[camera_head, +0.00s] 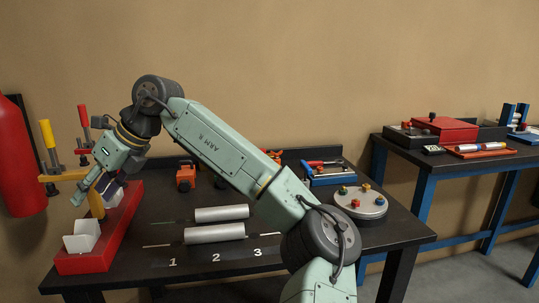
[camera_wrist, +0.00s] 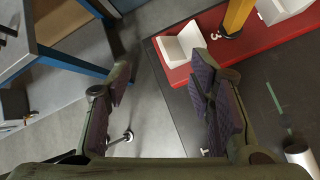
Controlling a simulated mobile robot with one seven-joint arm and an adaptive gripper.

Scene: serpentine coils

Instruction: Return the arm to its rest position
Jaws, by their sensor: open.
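My arm reaches across the black table (camera_head: 150,215) in the head view, raised and bent at its elbow. My gripper (camera_head: 91,188) hangs at the table's left end, near the red base (camera_head: 120,228) with its white V-shaped holders (camera_head: 82,237) and yellow post. In the wrist view my gripper (camera_wrist: 163,78) is open with nothing between its fingers. The red base (camera_wrist: 262,48) and a white holder (camera_wrist: 181,45) show beyond the right finger there. The gap between the fingers looks onto the grey floor and the table's edge.
Two silver cylinders (camera_head: 222,213) lie on the table behind the marks 1, 2 and 3. A round grey lidded pot (camera_head: 360,201) and a blue tool tray (camera_head: 328,173) stand to the right. A red fire extinguisher (camera_head: 18,155) is at the far left. A second table (camera_head: 400,151) stands right.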

